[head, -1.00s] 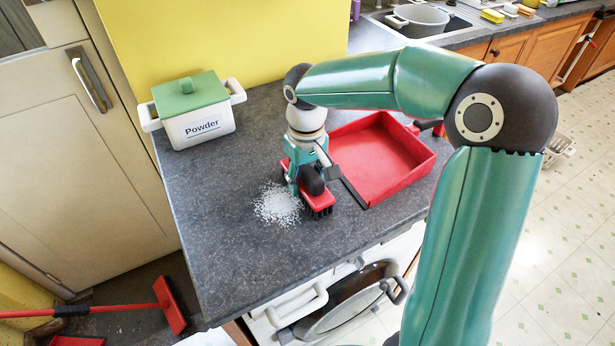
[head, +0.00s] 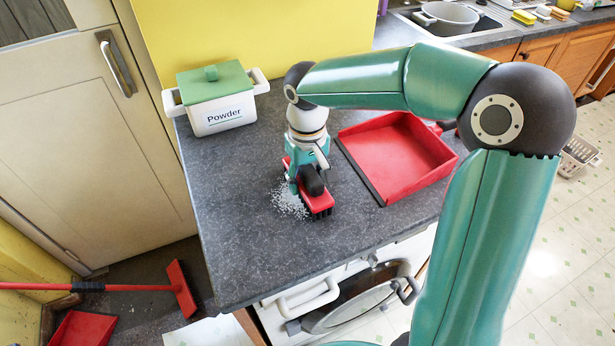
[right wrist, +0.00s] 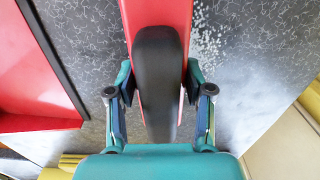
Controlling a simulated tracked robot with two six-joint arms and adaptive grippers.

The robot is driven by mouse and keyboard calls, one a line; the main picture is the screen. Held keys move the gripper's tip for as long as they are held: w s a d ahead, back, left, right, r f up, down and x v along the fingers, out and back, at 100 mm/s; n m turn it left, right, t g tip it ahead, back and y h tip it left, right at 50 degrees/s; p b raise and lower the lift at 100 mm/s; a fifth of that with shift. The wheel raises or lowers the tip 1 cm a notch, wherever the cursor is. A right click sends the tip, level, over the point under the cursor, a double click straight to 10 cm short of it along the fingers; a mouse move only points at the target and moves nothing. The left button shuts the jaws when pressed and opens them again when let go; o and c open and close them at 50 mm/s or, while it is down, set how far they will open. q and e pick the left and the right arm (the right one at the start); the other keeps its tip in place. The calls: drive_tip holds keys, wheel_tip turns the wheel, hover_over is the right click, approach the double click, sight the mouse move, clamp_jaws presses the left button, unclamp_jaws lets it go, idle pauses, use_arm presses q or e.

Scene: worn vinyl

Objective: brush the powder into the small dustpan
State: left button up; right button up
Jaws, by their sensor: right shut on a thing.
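My right gripper (head: 306,180) is shut on the black grip of a red hand brush (head: 318,197), whose dark bristles are down at the worktop. In the right wrist view the black grip (right wrist: 158,85) sits between the two fingers. The white powder (head: 290,203) lies on the counter at the brush's left side and is partly hidden by the brush. It also shows in the right wrist view (right wrist: 207,40). The red dustpan (head: 400,152) lies on the counter right of the brush, its dark lip facing the brush across a bare gap. My left gripper is out of view.
A white container labelled Powder with a green lid (head: 217,100) stands at the back left of the dark counter (head: 255,255). A sink with a pot (head: 445,20) is at the back right. A red broom (head: 180,288) and another red pan (head: 82,330) are on the floor.

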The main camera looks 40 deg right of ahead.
drive_tip(key=shift+w+a, duration=0.3)
drive_tip(key=shift+a, duration=0.8)
drive_tip(key=shift+w+a, duration=0.25)
drive_tip(key=shift+a, duration=0.8)
drive_tip(key=shift+w+a, duration=0.25)
drive_tip(key=shift+a, duration=0.85)
drive_tip(key=shift+w+a, duration=0.25)
drive_tip(key=shift+a, duration=0.8)
drive_tip(key=shift+d, duration=0.1)
drive_tip(key=shift+s+d, duration=0.25)
drive_tip(key=shift+d, duration=0.8)
drive_tip(key=shift+s+d, duration=0.25)
drive_tip(key=shift+d, duration=0.8)
drive_tip(key=shift+d, duration=0.1)
